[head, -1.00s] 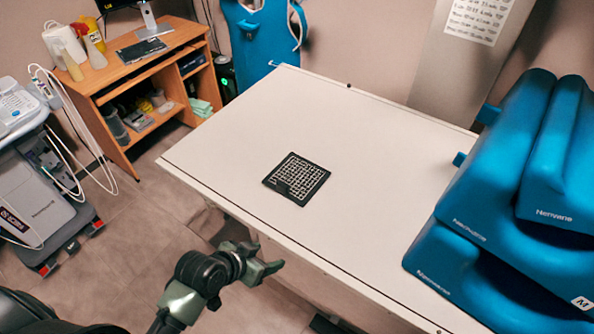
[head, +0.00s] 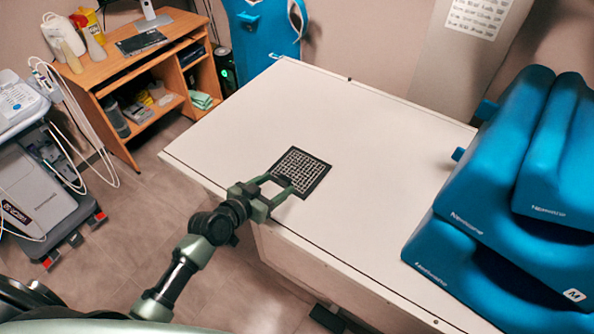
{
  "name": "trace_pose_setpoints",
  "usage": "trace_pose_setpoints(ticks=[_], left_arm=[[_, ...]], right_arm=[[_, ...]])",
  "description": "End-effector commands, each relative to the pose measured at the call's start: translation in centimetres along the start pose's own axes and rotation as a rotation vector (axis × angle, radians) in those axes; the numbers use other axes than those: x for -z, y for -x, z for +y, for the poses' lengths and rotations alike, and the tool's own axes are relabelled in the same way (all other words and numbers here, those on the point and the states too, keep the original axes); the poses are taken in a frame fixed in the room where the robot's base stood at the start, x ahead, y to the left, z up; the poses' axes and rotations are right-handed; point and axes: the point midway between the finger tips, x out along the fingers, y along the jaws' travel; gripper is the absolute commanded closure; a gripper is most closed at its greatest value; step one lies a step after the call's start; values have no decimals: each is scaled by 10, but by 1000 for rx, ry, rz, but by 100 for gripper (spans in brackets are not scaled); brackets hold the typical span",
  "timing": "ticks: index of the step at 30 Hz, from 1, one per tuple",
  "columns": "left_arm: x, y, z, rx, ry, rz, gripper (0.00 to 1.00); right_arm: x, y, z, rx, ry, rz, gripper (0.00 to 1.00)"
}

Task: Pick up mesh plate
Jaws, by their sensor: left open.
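The mesh plate (head: 305,168) is a flat black square with a pale grid pattern. It lies on the white table (head: 340,115) near its front edge. My left gripper (head: 282,185) is open, with its two green fingers pointing at the plate's near left side. The fingertips overlap the near left border of the plate in the picture; I cannot tell whether they touch it. My right gripper is not in view.
Blue foam cushions (head: 515,200) are stacked on the right of the table. A wooden desk (head: 150,70) stands at the back left, with a medical cart (head: 40,180) at the left. The table around the plate is clear.

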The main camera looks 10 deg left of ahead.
Motion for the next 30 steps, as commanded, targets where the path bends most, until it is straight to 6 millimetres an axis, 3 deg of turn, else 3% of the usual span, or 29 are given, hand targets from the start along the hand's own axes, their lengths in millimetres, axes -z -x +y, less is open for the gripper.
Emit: trace_pose_setpoints(ticks=[9,18,20,25,30], left_arm=[[-5,-40,-1,-1,1,-1,38],[-6,-45,-1,-1,0,-2,38],[-6,-45,-1,-1,0,-2,52],[-6,-45,-1,-1,0,-2,99],[-5,-45,-2,0,0,1,100]], right_arm=[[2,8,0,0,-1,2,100],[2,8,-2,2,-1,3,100],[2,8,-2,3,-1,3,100],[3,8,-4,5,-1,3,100],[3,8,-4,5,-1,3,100]])
